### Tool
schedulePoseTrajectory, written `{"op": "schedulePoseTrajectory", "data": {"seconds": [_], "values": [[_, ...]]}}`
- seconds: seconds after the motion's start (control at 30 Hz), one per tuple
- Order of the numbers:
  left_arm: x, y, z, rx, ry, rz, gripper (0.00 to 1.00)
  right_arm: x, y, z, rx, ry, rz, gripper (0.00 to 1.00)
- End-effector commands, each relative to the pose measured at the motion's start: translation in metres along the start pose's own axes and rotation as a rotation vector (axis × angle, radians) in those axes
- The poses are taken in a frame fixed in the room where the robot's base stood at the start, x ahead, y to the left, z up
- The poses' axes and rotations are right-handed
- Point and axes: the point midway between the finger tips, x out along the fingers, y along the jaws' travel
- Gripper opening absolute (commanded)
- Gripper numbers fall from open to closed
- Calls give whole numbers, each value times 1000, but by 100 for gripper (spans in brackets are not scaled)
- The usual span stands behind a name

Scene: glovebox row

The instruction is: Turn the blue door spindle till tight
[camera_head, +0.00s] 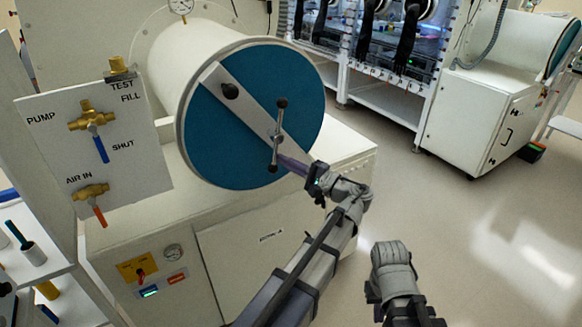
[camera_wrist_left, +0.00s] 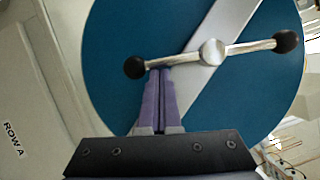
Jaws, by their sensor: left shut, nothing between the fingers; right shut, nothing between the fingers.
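The round blue door (camera_head: 225,130) closes the end of a white cylindrical chamber; a grey strap (camera_head: 252,110) crosses it. The door spindle (camera_head: 277,137) is a metal cross bar with black ball ends at the strap's lower right end, nearly upright in the head view. In the left wrist view the spindle (camera_wrist_left: 212,51) lies across the blue door (camera_wrist_left: 125,35), slightly tilted. My left gripper (camera_head: 283,160) is shut and empty, its purple fingertips (camera_wrist_left: 160,69) right by the bar beside one ball end; contact is unclear. My right gripper (camera_head: 373,291) is low in the head view, its fingers hidden.
A valve panel (camera_head: 140,150) with brass valves stands left of the door. The white cabinet (camera_head: 270,250) beneath has a small control panel (camera_head: 150,270). A side shelf (camera_head: 40,265) is at the left edge. Open floor (camera_head: 470,240) lies to the right, before another glovebox (camera_head: 480,115).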

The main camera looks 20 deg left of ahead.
Motion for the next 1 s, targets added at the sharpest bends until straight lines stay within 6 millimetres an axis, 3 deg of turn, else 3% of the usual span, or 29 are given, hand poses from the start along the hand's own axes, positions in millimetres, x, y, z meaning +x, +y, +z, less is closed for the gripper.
{"op": "schedulePoseTrajectory", "data": {"seconds": [0.2,1.0], "values": [[4,6,10,120,-2,-56,0,15,-1,-1,0,0,0,0],[8,6,18,135,-2,-64,0,14,-1,-1,0,0,0,0]]}}
